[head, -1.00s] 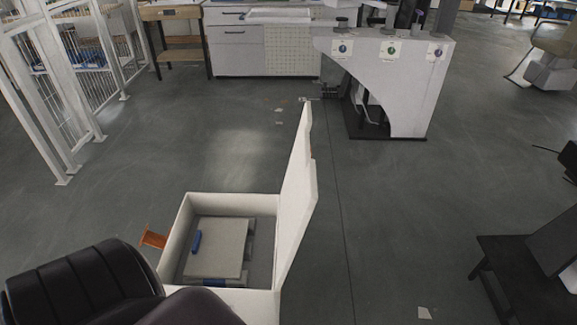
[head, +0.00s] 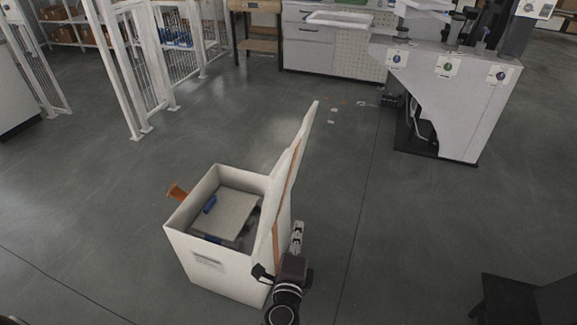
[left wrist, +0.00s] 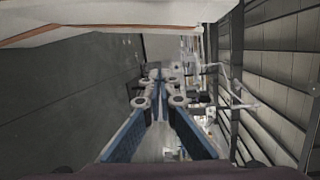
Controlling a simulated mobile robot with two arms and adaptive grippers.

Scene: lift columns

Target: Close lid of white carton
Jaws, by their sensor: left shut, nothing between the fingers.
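The white carton (head: 215,270) stands on the floor with its top open. Its lid (head: 288,190) stands up along the right side, tilted slightly outward to the right. An orange-brown tab (head: 178,192) sticks out at the carton's left rim. My left gripper (head: 298,228) is just right of the lid's lower part, on its outer side, pointing away from me. In the left wrist view its blue-padded fingers (left wrist: 158,80) are shut and empty, and the white lid (left wrist: 90,17) crosses the upper left. I cannot tell whether gripper and lid touch. My right gripper is not in view.
Inside the carton lie a grey flat piece (head: 228,212) and a blue item (head: 210,204). A grey-white workstation (head: 455,100) stands at the back right, white fencing (head: 130,70) at the back left. A dark object (head: 520,295) is at the lower right. Floor around the carton is clear.

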